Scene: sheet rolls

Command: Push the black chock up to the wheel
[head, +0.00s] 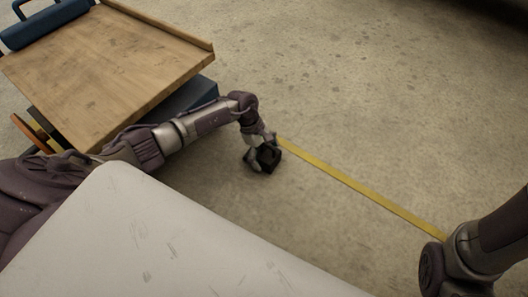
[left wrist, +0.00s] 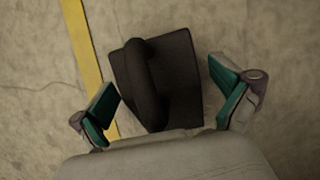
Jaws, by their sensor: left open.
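The black chock (head: 268,157) is on the floor beside the end of the yellow line. In the left wrist view the chock (left wrist: 182,82) is a dark block with a raised, rounded handle, and it lies between my spread fingers. My left gripper (head: 258,152) is at the chock; in the left wrist view it (left wrist: 170,100) is open, with a gap visible at each side of the chock. A wheel (head: 36,133) with an orange-brown rim shows at the left edge, under the wooden-topped cart (head: 110,60). Part of the wheel is hidden by the cart and my arm.
A yellow floor line (head: 360,188) runs from near the chock to the lower right. A pale, scuffed surface (head: 170,240) fills the lower left. The concrete floor (head: 340,90) beyond the chock is clear. My right arm is at the lower right edge.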

